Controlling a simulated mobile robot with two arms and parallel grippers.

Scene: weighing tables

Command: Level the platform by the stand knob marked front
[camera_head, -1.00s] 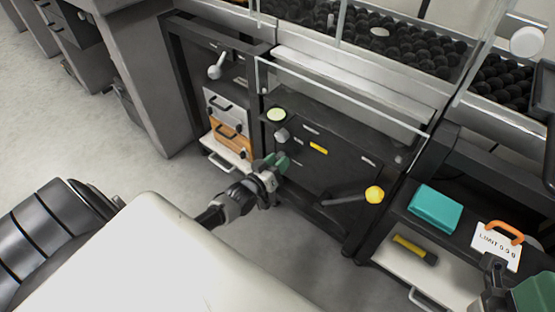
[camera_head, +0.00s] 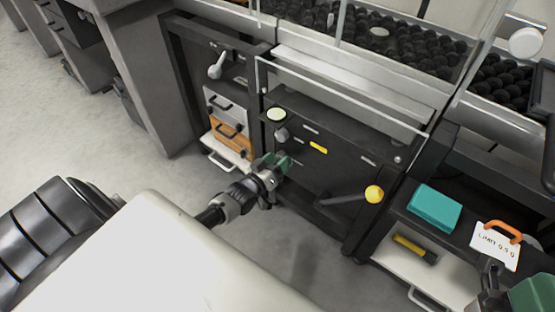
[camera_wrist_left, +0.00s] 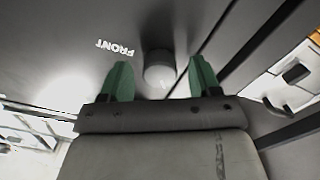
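In the left wrist view a round grey knob (camera_wrist_left: 160,72) stands out from a dark panel, beside the upside-down white word FRONT (camera_wrist_left: 115,47). My left gripper (camera_wrist_left: 158,82) is open, with one green finger on each side of the knob. I cannot tell whether the fingers touch it. In the head view the left gripper (camera_head: 273,163) is at the stand's dark front panel (camera_head: 325,165). A grey knob (camera_head: 281,135) shows just above it; I cannot tell if it is the same one. My right gripper (camera_head: 510,290) is partly in view at the lower right.
A pale round disc (camera_head: 276,114) sits on the stand's top left corner. A lever with a yellow ball (camera_head: 374,194) sticks out to the right. Drawers (camera_head: 228,132) stand left of the gripper. A teal box (camera_head: 435,207) and a labelled card (camera_head: 495,245) lie at right.

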